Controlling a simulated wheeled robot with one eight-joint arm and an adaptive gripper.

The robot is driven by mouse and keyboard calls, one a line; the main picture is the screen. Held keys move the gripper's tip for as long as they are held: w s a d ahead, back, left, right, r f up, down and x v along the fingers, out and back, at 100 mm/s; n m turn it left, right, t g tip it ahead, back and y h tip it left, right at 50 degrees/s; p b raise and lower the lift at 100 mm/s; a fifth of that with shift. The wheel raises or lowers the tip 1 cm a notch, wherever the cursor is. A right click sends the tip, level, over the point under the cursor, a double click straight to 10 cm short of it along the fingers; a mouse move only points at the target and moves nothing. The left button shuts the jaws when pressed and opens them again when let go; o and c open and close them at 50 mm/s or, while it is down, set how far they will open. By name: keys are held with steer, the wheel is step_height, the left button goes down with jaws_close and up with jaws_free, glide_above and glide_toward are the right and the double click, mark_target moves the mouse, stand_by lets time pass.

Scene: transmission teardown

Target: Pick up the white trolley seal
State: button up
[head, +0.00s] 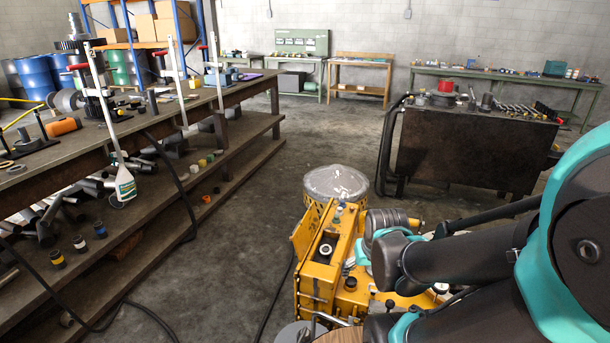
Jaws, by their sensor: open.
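A yellow trolley (316,280) stands on the floor at the lower middle of the head view. Another small pale round spot (325,249) shows in the dark recess of the trolley's top. Both are too small for me to tell which one is the white trolley seal. My arm reaches in from the right over the trolley and covers its right part. My gripper is not visible in this view.
A long workbench (255,92) with lower shelves holding several parts runs along the left. A round grey-lidded drum (335,183) stands behind the trolley. A dark tool bench (470,150) is at the right rear. The concrete floor between the benches is mostly clear; dark hoses cross it at left.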

steer(key=w+r+n, duration=0.2)
steer(key=w+n, duration=0.2)
steer(key=w, duration=0.6)
steer(key=n+g, duration=0.1)
steer(key=n, duration=1)
glide_above(326, 250)
steer(key=s, duration=0.1)
steer(key=shift+h, duration=0.4)
steer(key=f, duration=2.8)
steer(key=shift+s+a, duration=0.1)
steer(key=shift+s, duration=0.1)
steer(key=shift+x, duration=2.75)
steer(key=shift+s+a, duration=0.1)
steer(key=shift+a, duration=0.1)
steer(key=shift+c, duration=0.3)
